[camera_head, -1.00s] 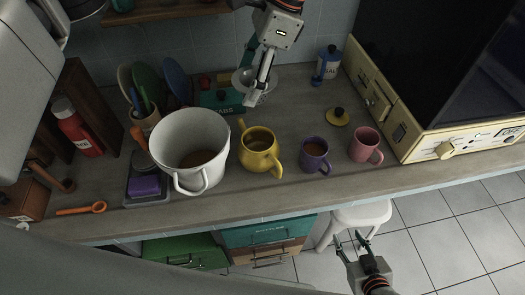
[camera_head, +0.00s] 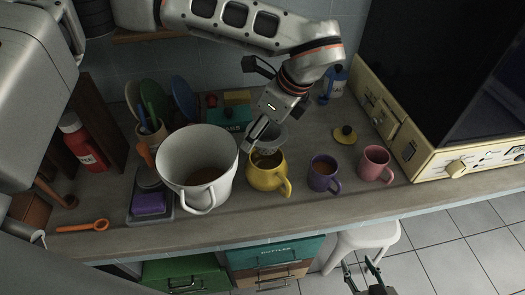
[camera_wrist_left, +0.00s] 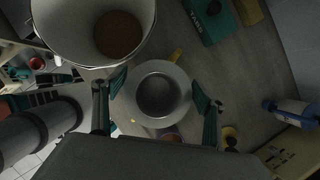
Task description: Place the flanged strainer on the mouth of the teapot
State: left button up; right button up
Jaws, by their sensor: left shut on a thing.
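The yellow teapot (camera_head: 268,178) stands upright on the counter, open at the top with brown liquid inside. The grey flanged strainer (camera_head: 272,138) is just over the rear of its mouth; whether they touch is unclear. My left gripper (camera_head: 260,138) is shut on the strainer. In the left wrist view the strainer (camera_wrist_left: 158,93) lies level between the fingers of the left gripper (camera_wrist_left: 157,100), hiding most of the teapot; a bit of yellow spout (camera_wrist_left: 176,56) shows past the flange. My right gripper (camera_head: 363,274) is low in front of the counter, fingers apart and empty.
A large white pot (camera_head: 198,165) stands close left of the teapot. A purple mug (camera_head: 322,176) and a pink mug (camera_head: 374,164) stand to the right. The teapot's yellow lid (camera_head: 344,135) lies behind them. A teal box (camera_head: 228,117) is behind.

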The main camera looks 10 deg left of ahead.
aim_at(262, 153)
pick_arm(q)
notch_tip(262, 153, down, 4)
jog(key=shift+f, duration=0.15)
notch_tip(262, 153, down, 4)
jog(key=shift+r+p, duration=0.1)
jog(key=shift+p, duration=0.3)
jog(key=shift+f, duration=0.2)
jog(key=shift+f, duration=0.15)
jog(key=o, duration=1.1)
